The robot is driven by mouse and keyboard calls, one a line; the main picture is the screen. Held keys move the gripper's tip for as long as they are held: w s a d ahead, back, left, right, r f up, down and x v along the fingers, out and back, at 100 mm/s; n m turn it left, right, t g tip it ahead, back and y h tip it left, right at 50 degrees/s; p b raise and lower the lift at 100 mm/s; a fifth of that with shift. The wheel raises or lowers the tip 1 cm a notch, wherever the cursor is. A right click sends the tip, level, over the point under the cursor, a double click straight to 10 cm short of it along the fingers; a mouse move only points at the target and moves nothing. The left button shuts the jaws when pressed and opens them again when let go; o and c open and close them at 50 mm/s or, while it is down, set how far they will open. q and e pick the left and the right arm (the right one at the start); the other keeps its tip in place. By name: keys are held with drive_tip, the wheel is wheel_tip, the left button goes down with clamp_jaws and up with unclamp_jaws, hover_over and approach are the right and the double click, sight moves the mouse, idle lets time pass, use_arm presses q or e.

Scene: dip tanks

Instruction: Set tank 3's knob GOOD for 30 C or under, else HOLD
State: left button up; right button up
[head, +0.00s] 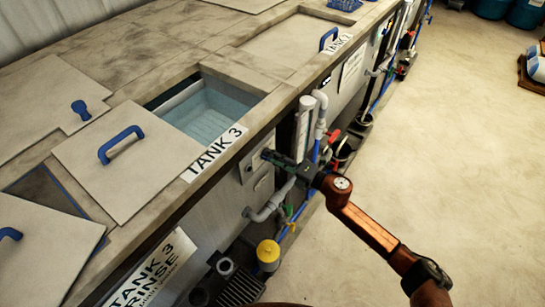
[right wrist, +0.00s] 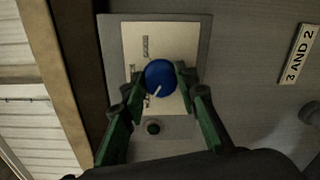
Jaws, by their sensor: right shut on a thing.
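My right gripper (head: 272,157) is at a pale plate on the side wall under the TANK 3 sign (head: 213,154). In the right wrist view my right gripper (right wrist: 160,82) has its fingers on both sides of a round blue knob (right wrist: 160,74), shut on it. The knob sits on a cream plate (right wrist: 174,35). Its white pointer line points down and slightly left in that picture. Small labels (right wrist: 145,46) on the plate are too small to read. Tank 3 (head: 212,105) is open and shows pale blue liquid. No temperature can be read. My left gripper is out of view.
A lid with a blue handle (head: 121,143) lies beside tank 3. Pipes (head: 266,210) and valves run along the tank wall near my right arm. A yellow-topped container (head: 268,252) stands below. A "3 AND 2" sign (right wrist: 299,54) is right of the plate.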

drive_tip(key=o, duration=1.1)
drive_tip(key=shift+o, duration=0.2)
drive_tip(key=v, duration=1.2)
drive_tip(key=shift+f, duration=0.1)
